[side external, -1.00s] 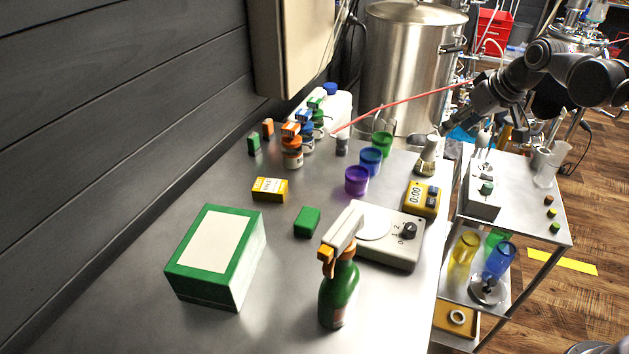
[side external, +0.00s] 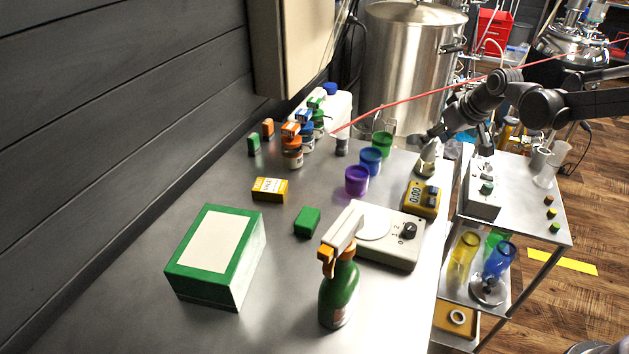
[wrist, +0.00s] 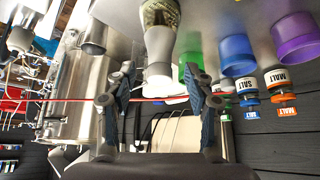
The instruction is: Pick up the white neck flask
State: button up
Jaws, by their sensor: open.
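The white neck flask (side external: 427,164) stands upright near the right edge of the metal bench, beside the yellow timer. In the wrist view, the flask (wrist: 160,38) appears upside down at the top middle, with a patterned amber body and a pale neck. My gripper (side external: 427,140) is at the flask's top in the side view. In the wrist view, my gripper (wrist: 160,88) is open, with one finger on each side of the picture of the flask's white neck end. I cannot tell whether the neck is actually between the fingers or touching them.
Purple (side external: 356,180), blue (side external: 370,160) and green (side external: 383,144) cups stand left of the flask. The yellow timer (side external: 423,200) and a white scale (side external: 395,250) are in front. A side cart (side external: 530,205) stands right of the bench. A red line crosses the wrist view.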

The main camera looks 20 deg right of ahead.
jog(key=shift+x, duration=1.15)
grip_shut()
